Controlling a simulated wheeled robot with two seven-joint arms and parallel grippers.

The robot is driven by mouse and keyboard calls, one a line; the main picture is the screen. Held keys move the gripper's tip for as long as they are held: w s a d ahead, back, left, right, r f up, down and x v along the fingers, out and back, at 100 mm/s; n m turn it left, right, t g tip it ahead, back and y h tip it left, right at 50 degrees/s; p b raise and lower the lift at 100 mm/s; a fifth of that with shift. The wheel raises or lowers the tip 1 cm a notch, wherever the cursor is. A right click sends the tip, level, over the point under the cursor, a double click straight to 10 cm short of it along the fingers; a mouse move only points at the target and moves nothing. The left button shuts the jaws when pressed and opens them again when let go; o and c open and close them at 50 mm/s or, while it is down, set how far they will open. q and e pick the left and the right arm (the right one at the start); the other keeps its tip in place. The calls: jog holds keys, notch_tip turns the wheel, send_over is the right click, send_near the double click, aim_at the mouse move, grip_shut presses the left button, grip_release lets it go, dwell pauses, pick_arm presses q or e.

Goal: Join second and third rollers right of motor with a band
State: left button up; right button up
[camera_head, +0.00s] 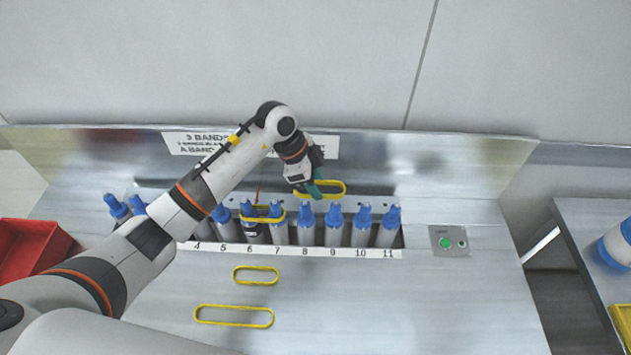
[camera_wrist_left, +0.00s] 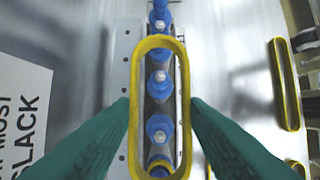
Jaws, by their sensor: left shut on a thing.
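My left gripper (camera_head: 316,188) is shut on a yellow band (camera_head: 345,187) and holds it in the air above and behind the row, near rollers 8 (camera_head: 306,213) and 9 (camera_head: 334,216). In the left wrist view the green fingers of my left gripper (camera_wrist_left: 160,106) press the long sides of the band (camera_wrist_left: 157,42). Blue-topped rollers (camera_wrist_left: 160,80) show through its loop, with the band apart from them. The dark motor (camera_head: 250,229) stands at position 6. Another yellow band (camera_head: 268,219) goes around the motor and roller 7 (camera_head: 278,233). My right gripper is out of view.
Two loose yellow bands, a shorter one (camera_head: 256,282) and a longer one (camera_head: 233,324), lie on the metal table in front. A button box (camera_head: 449,240) is right of the row. A red bin (camera_head: 30,252) is at left. My left arm hides the row's left part.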

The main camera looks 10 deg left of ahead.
pick_arm(q)
notch_tip(320, 180, down, 8)
jog(key=b, duration=0.5)
jog(key=shift+d+f+b, duration=0.15)
jog(key=shift+f+b, duration=0.1)
jog(key=shift+b, duration=0.05)
dwell(0.3)
jog(key=o, duration=1)
jog(key=shift+o, duration=0.2)
jog(key=b+v, duration=0.1)
jog(key=v, duration=1.1)
jog(key=shift+b, duration=0.4)
